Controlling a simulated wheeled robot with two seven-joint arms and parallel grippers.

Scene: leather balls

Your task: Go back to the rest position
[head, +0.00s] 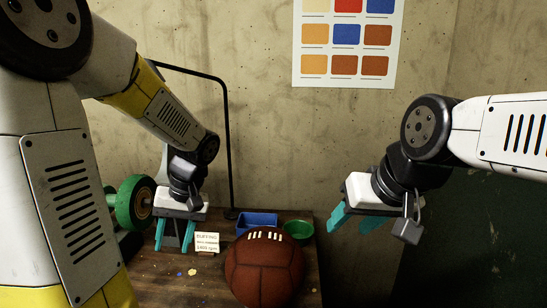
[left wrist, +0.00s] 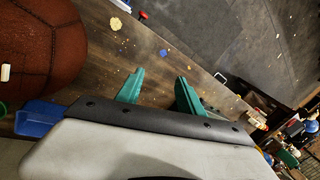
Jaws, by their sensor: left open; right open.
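My left gripper (head: 175,236) is open with teal fingers and nothing between them. It hangs over the left part of the wooden table (head: 190,285), left of a small white sign. In the left wrist view its two teal fingers (left wrist: 160,90) stand apart above the table. My right gripper (head: 356,222) is open and empty, in the air to the right of the table. A brown leather ball (head: 264,272) with white laces sits on the table, apart from both grippers. Part of the ball (left wrist: 40,45) also shows in the left wrist view.
A blue bin (head: 257,220) and a green bowl (head: 299,229) stand behind the ball. The white sign (head: 207,242) stands left of it. A green wheel (head: 134,202) of a machine is at the table's left. A colour chart (head: 347,42) hangs on the wall. Small scraps lie on the table.

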